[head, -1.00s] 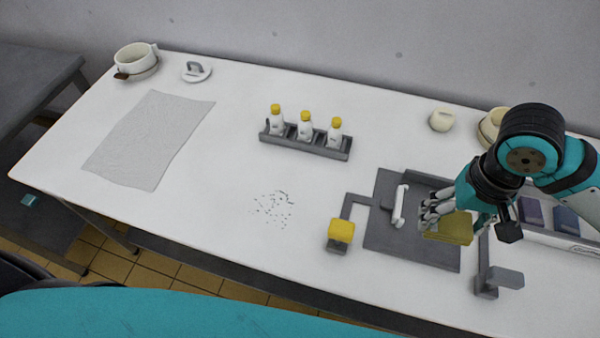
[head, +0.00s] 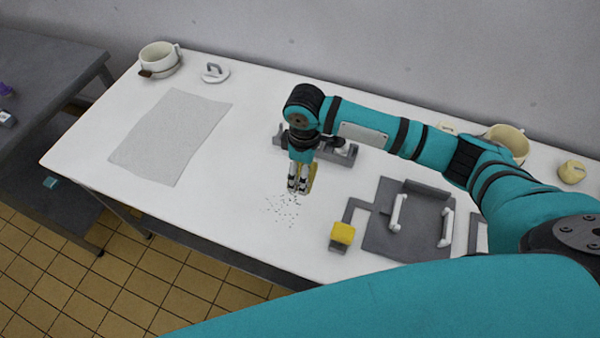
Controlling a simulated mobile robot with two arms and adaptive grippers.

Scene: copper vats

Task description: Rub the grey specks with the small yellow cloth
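The grey specks (head: 283,211) lie scattered on the white table, just in front of the bottle rack. My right gripper (head: 300,187), on the arm reaching in from the right, points down at the far edge of the specks. It is shut on the small yellow cloth (head: 312,178), which shows as a narrow yellow strip beside the fingers. Most of the cloth is hidden, and I cannot tell whether it touches the table. My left gripper is not in view.
The bottle rack (head: 347,155) is mostly hidden behind my arm. A yellow block (head: 343,232) on a grey stand is right of the specks, near a grey board (head: 387,238) with white handles. A pale sheet (head: 170,140) lies left; bare table separates it from the specks.

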